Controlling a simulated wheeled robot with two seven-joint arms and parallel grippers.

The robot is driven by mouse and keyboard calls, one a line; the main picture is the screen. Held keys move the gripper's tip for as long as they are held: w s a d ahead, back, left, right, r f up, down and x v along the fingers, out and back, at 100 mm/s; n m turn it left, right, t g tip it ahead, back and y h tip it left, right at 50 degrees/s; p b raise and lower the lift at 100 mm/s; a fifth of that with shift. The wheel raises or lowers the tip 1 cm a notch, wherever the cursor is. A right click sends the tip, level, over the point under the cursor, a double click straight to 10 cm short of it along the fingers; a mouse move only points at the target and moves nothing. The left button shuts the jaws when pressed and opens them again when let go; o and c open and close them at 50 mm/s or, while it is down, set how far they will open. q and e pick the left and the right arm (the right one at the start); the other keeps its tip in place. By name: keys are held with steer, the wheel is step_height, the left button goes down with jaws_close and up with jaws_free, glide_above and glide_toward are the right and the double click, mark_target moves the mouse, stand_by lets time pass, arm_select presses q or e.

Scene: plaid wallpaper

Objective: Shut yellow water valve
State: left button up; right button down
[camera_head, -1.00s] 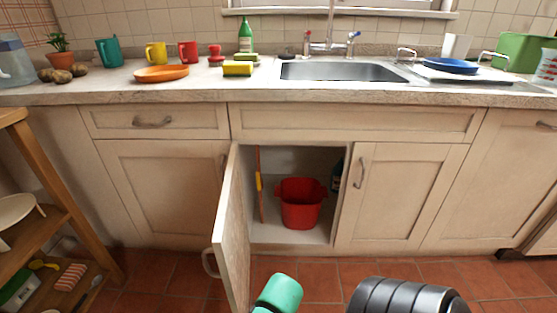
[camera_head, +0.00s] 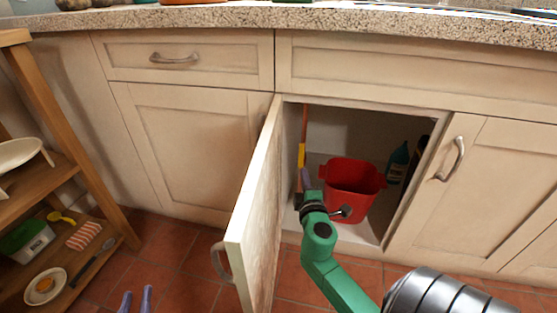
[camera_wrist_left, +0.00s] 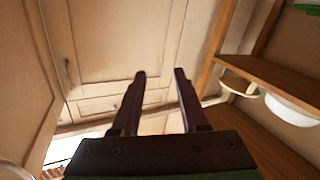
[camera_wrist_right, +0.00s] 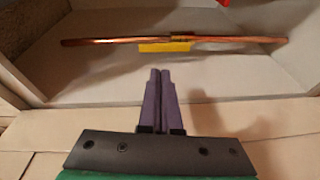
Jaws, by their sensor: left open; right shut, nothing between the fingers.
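The yellow water valve handle (camera_head: 301,155) is on a thin copper-coloured pipe (camera_head: 304,118) that runs upright inside the open cabinet under the sink. In the right wrist view the pipe (camera_wrist_right: 95,41) runs across the picture, and the yellow handle (camera_wrist_right: 165,47) lies along it. My right gripper (camera_head: 306,176) is shut and empty, inside the cabinet opening just below the handle. In its wrist view the fingertips (camera_wrist_right: 159,72) point at the handle with a small gap. My left gripper (camera_head: 136,293) is open and empty, low at the left, outside the cabinet; its fingers (camera_wrist_left: 160,74) show apart.
The open cabinet door (camera_head: 259,205) stands close left of my right arm. A red bucket (camera_head: 350,188) is right of my right gripper, with a dark bottle (camera_head: 398,160) behind. A wooden shelf (camera_head: 85,165) stands at the far left.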

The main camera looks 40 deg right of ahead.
mark_target(301, 156)
arm_select(q)
steer(key=w+r+t, duration=0.1)
steer(key=r+t, duration=0.2)
steer(key=r, duration=0.5)
steer(key=w+a+r+t+h+b, duration=0.1)
steer(key=w+r+t, duration=0.1)
steer(key=r, duration=0.6)
steer(key=shift+r+m+t+h, duration=0.3)
steer(key=shift+r+t, duration=0.05)
steer(key=shift+t, duration=0.35)
arm_select(e)
steer(key=w+d+n+t, duration=0.1)
steer(key=w+d, duration=0.4)
steer(key=w, duration=0.5)
steer(key=shift+d+r+n, duration=0.15)
steer(key=shift+r+n, duration=0.1)
steer(key=shift+n, duration=0.05)
arm_select(q)
steer(key=shift+a+f, duration=0.1)
steer(key=shift+f, duration=0.05)
arm_select(e)
steer(key=shift+s, duration=0.1)
